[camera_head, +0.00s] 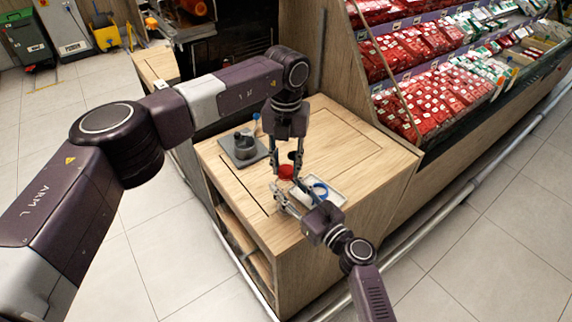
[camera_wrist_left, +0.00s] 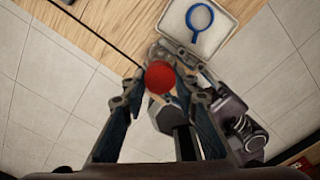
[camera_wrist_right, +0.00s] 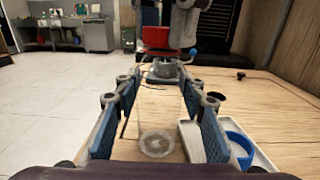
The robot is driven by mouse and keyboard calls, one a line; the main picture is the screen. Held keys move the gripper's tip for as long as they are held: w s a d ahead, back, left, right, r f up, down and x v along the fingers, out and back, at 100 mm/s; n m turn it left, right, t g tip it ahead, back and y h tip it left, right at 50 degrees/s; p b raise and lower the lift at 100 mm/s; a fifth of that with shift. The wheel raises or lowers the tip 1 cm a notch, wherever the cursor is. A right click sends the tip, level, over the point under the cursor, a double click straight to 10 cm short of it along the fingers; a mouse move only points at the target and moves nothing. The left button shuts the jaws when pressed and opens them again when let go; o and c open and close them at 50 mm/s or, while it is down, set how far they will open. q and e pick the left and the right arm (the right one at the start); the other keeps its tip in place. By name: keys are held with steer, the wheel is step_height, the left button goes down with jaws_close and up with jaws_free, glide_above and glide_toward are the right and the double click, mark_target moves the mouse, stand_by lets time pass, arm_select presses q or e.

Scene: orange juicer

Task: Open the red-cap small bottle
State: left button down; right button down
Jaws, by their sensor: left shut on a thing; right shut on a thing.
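The red cap (camera_head: 286,171) of the small bottle is between the fingertips of my left gripper (camera_head: 286,168), which reaches down from above and is shut on it. The cap also shows in the left wrist view (camera_wrist_left: 160,77) and the right wrist view (camera_wrist_right: 157,37). My right gripper (camera_wrist_right: 157,86) comes in from the lower right in the head view, below the cap, shut on the small bottle. The bottle is clear; its round base (camera_wrist_right: 157,144) shows faintly in the right wrist view. I cannot tell whether the cap still sits on the bottle's neck.
A grey device on a square base (camera_head: 243,150) stands at the back left. A shelf of red packages (camera_head: 420,105) borders the counter's back right.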

arm_select(q)
steer(key=n, duration=0.9)
steer(key=shift+n, duration=0.4)
steer(key=n, duration=0.8)
steer(key=shift+r+n, duration=0.1)
steer(key=shift+n, duration=0.3)
steer(key=shift+w, duration=0.1)
steer(key=shift+r, duration=0.15)
steer(key=shift+r, duration=0.95)
steer(key=shift+r, duration=0.1)
